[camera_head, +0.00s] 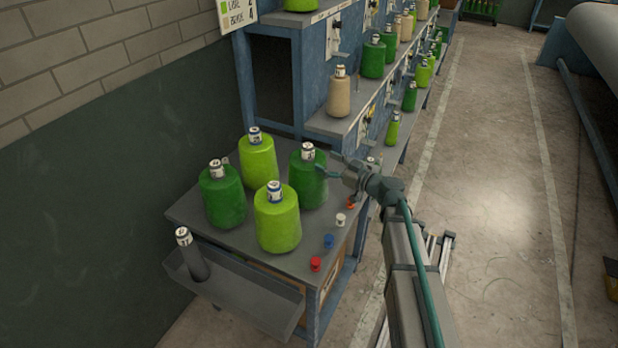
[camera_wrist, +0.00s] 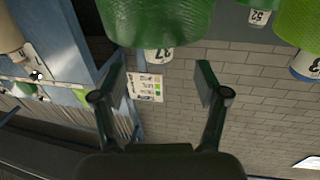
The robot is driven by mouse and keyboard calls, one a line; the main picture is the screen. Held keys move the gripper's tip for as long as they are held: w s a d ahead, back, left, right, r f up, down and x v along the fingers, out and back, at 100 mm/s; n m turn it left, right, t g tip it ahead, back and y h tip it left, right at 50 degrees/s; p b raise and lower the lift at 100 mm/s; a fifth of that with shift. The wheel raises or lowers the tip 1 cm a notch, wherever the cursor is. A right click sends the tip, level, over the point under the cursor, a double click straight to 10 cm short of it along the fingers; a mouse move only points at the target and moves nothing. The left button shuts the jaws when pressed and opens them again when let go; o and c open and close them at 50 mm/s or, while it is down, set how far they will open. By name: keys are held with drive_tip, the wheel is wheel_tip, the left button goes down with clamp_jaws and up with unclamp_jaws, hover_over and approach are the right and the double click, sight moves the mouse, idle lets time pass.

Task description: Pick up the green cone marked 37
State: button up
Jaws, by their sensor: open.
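Two dark green cones and two lime-green cones stand upright on the grey table (camera_head: 205,232). The right dark green cone (camera_head: 308,186) is the nearest to my gripper (camera_head: 331,166), which is open and empty just to its right. In the wrist view, a dark green cone (camera_wrist: 160,20) hangs upside down in the picture, beyond and between the open fingers of my gripper (camera_wrist: 161,76). Its white label (camera_wrist: 158,55) is partly cut off and I cannot read it surely. The other dark green cone (camera_head: 223,198) stands at the left. The labels are too small to read in the head view.
The lime-green cones stand at the back (camera_head: 258,164) and front (camera_head: 277,222). Small red (camera_head: 316,264), blue (camera_head: 329,240) and white (camera_head: 340,219) pieces line the table's right edge. A tray (camera_head: 235,292) holds a grey tube (camera_head: 193,262). Blue shelving with more cones stands behind.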

sight(313, 154)
drive_tip(key=p+x, duration=0.1)
drive_tip(key=x, duration=0.2)
drive_tip(key=shift+w, duration=0.1)
drive_tip(key=p+x, duration=0.3)
drive_tip(key=x, duration=0.1)
drive_tip(key=shift+w+a+r+p, duration=0.2)
drive_tip(key=shift+w+a+p, duration=0.05)
drive_tip(key=shift+a+p, duration=0.05)
drive_tip(key=shift+w+a+f, duration=0.1)
drive_tip(key=shift+a+f, duration=0.05)
drive_tip(key=shift+a, duration=0.05)
clamp_jaws()
